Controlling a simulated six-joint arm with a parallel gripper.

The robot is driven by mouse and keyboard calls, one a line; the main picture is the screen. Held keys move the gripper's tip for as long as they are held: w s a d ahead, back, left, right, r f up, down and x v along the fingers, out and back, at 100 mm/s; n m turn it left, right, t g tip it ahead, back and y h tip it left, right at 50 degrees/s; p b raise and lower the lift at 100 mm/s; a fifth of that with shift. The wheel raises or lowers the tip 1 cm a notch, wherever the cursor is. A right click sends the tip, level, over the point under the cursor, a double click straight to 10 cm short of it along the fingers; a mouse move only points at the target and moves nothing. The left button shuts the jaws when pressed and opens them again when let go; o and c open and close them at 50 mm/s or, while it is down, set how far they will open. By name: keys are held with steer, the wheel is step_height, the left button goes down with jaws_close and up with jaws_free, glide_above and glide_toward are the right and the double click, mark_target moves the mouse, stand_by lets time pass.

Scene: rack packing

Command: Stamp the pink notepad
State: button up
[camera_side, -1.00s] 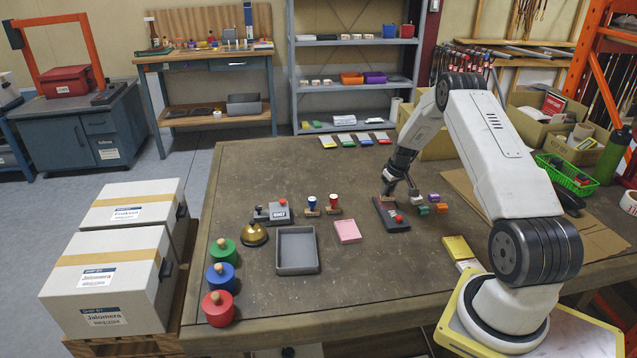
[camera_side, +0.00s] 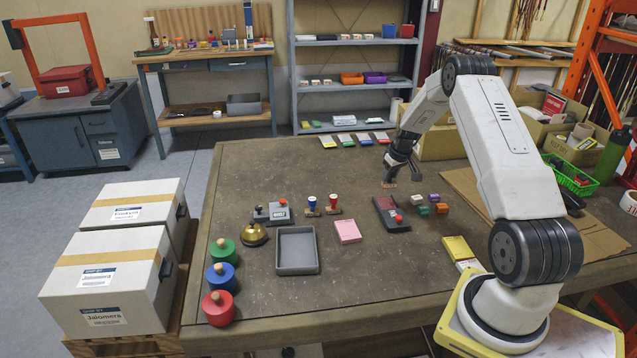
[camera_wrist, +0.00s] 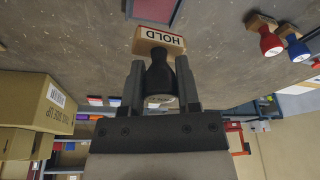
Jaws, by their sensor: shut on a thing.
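The pink notepad (camera_side: 347,231) lies flat on the table, right of the grey tray. My gripper (camera_side: 392,163) is shut on a stamp (camera_side: 388,184) with a black handle and wooden base, also seen in the wrist view (camera_wrist: 160,40), where its label reads HOLD. The fingers (camera_wrist: 160,88) grip the handle from both sides.
The grey tray (camera_side: 283,268) stands left of the notepad. Two stamps, blue (camera_side: 312,203) and red (camera_side: 334,202), stand behind it. A brass bell (camera_side: 254,234) and a grey device (camera_side: 272,213) are further left. Small coloured blocks (camera_side: 437,207) lie right of the ink pad.

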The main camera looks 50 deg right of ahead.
stand_by(0.3)
steer(key=shift+w+a, duration=0.2)
steer(key=shift+a, duration=0.3)
steer(key=w+a, duration=0.2)
steer(key=a, duration=0.7)
glide_above(346, 229)
steer(key=s, duration=0.1)
steer(key=shift+s+a+r, duration=0.15)
steer(key=shift+a+r, duration=0.1)
steer(key=shift+f, duration=0.2)
steer(key=shift+f, duration=2.8)
steer(key=shift+f, duration=0.55)
steer(key=shift+r, duration=0.1)
